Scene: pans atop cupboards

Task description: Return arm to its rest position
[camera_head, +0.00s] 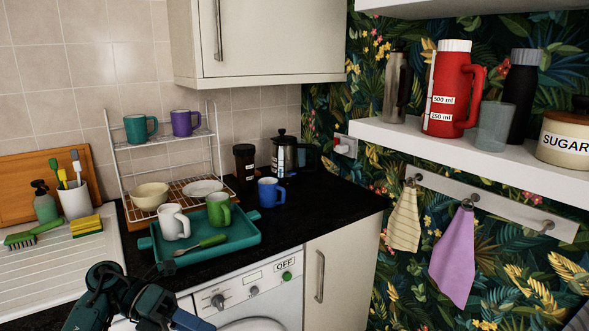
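Dark links of one of my arms show at the bottom left, in front of the counter and the washing machine (255,290). No gripper fingers can be made out on them, and whether they hold anything is hidden. My other arm's gripper is not visible. The links overlap the lower edge of the sink drainer in the picture. A teal tray (240,232) on the black counter (330,205) lies beyond them, with a white mug (173,222), a green mug (219,209) and a green-handled fork (208,242) on it.
A wire rack (120,165) with mugs and dishes stands behind the tray. A blue mug (270,191) and a French press (284,155) are to its right. The wall cupboard (270,40) hangs above. A white shelf (450,150) holds a red jug (448,95). The counter's right end is clear.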

